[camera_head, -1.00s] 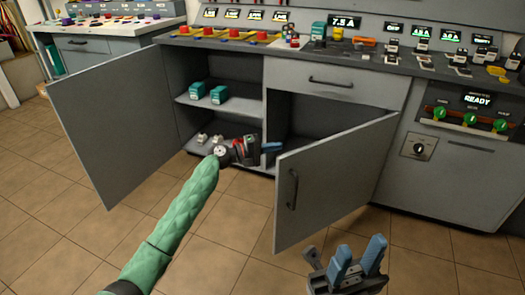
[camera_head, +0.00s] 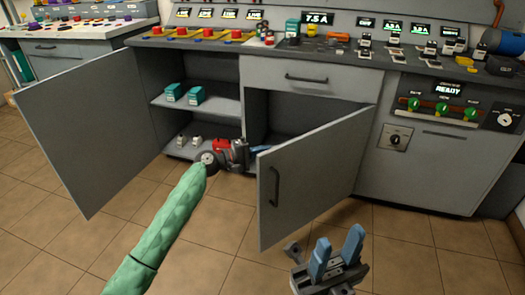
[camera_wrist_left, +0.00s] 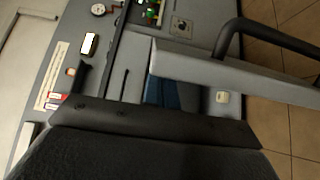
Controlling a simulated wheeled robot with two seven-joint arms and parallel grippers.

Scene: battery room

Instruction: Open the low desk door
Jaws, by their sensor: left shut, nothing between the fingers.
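The low grey desk (camera_head: 318,98) has two doors standing out from its front. The left door (camera_head: 85,138) is wide open. The right door (camera_head: 318,172) is also open at an angle, with its dark handle (camera_head: 274,186) facing me; the handle also shows in the left wrist view (camera_wrist_left: 262,38). My left gripper (camera_head: 262,149) is shut and empty, at the inner side of the right door near its top free edge. The door partly hides its fingers, and I cannot tell whether they touch it. My right gripper (camera_head: 336,256) is open and empty, in front of and below the right door.
Teal boxes (camera_head: 184,94) stand on the upper shelf inside the desk, with small pale items (camera_head: 188,141) below. A closed drawer (camera_head: 310,78) is above the right compartment. Control panels and switches line the desktop. The tiled floor (camera_head: 405,240) at right is clear.

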